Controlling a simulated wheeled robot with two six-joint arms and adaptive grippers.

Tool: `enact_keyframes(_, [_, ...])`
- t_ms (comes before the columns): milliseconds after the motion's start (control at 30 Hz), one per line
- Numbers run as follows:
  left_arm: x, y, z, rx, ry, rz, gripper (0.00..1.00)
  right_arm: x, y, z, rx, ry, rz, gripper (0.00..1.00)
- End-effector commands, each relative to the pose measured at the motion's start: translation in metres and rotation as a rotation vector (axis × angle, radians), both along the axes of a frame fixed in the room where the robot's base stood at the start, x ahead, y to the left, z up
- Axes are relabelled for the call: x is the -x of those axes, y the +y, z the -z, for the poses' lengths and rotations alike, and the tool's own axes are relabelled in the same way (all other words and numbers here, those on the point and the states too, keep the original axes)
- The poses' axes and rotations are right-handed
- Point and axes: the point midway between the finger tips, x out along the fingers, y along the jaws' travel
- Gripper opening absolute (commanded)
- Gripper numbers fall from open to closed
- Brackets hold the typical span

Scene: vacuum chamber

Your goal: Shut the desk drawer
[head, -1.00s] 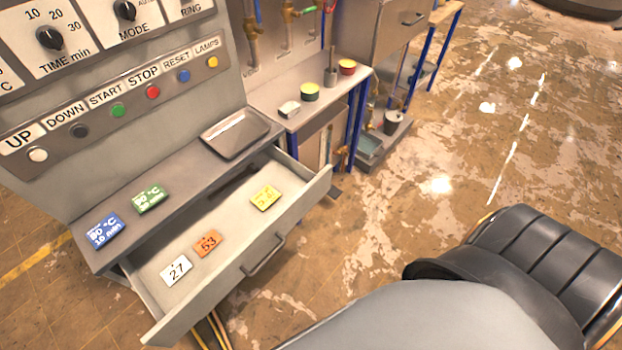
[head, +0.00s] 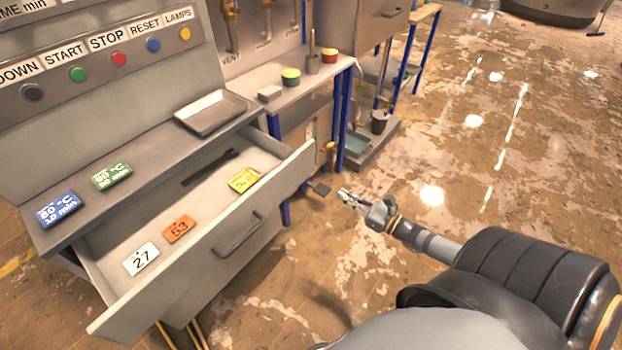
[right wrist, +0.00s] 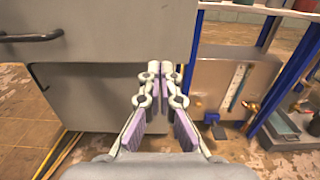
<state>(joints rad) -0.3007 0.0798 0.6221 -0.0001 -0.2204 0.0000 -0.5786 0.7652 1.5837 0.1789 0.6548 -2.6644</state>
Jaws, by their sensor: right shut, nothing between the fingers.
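The desk drawer (head: 205,262) stands pulled out from under the desk top (head: 140,160). Its front has a dark bar handle (head: 240,236). In it lie a white tag "27" (head: 141,259), an orange tag "53" (head: 179,229), a yellow tag (head: 244,179) and a dark slim object (head: 208,167). My right gripper (head: 343,194) is shut and empty, to the right of the drawer front and apart from it. In the right wrist view the shut fingertips (right wrist: 160,70) point at the cabinet's right edge, and the drawer handle (right wrist: 32,37) shows at upper left. My left gripper is out of view.
A blue block (head: 59,209), a green block (head: 112,175) and a metal tray (head: 210,112) sit on the desk top. A side bench (head: 300,95) with blue legs stands beyond the drawer's right end. The floor in front and to the right is clear.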

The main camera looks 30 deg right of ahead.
Motion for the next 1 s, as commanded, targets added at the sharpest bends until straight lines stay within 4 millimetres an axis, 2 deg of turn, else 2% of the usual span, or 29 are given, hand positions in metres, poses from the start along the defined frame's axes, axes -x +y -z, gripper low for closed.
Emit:
enact_keyframes(167, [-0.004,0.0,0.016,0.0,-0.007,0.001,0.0,-0.025,0.009,0.003,-0.001,-0.006,0.001,0.0])
enact_keyframes(500, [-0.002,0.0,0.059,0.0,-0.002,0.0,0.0,-0.095,0.033,0.005,-0.002,-0.006,0.004,0.0])
enact_keyframes(733, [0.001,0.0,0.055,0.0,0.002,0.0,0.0,-0.121,0.043,-0.001,-0.004,-0.001,0.005,0.0])
enact_keyframes(1000, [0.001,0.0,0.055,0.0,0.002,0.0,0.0,-0.13,0.046,0.001,-0.002,0.002,0.003,0.0])
